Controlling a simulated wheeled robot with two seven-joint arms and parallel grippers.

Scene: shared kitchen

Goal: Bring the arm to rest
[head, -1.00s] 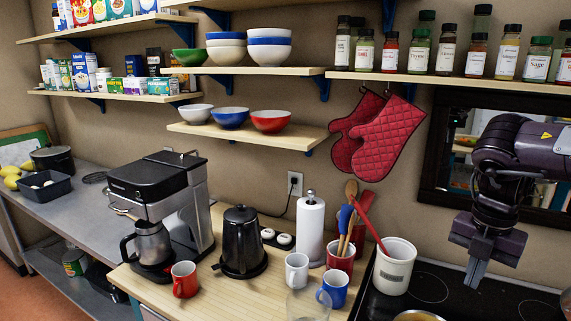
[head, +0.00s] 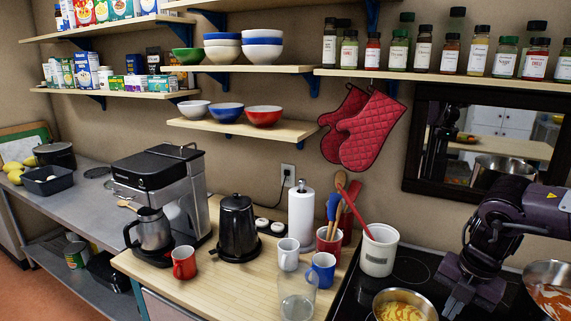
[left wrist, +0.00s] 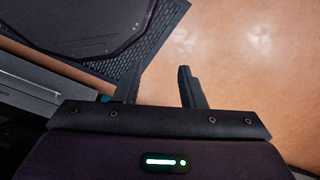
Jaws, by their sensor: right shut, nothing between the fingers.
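My right arm comes in from the right in the head view, and its dark gripper (head: 453,306) points down over the black stovetop. The gripper is shut and holds nothing. It is between a pot of yellow food (head: 402,306) and a pan of red sauce (head: 550,300). My left gripper (left wrist: 160,82) shows only in the left wrist view, with its two fingers apart and nothing between them. Below it are an orange-brown floor and a dark part of my own body.
A white crock (head: 378,252) stands left of the right gripper. A clear glass (head: 297,294), a blue mug (head: 322,268) and a red mug (head: 184,262) stand on the wooden counter (head: 215,290). A dark-framed opening (head: 410,150) is behind the arm.

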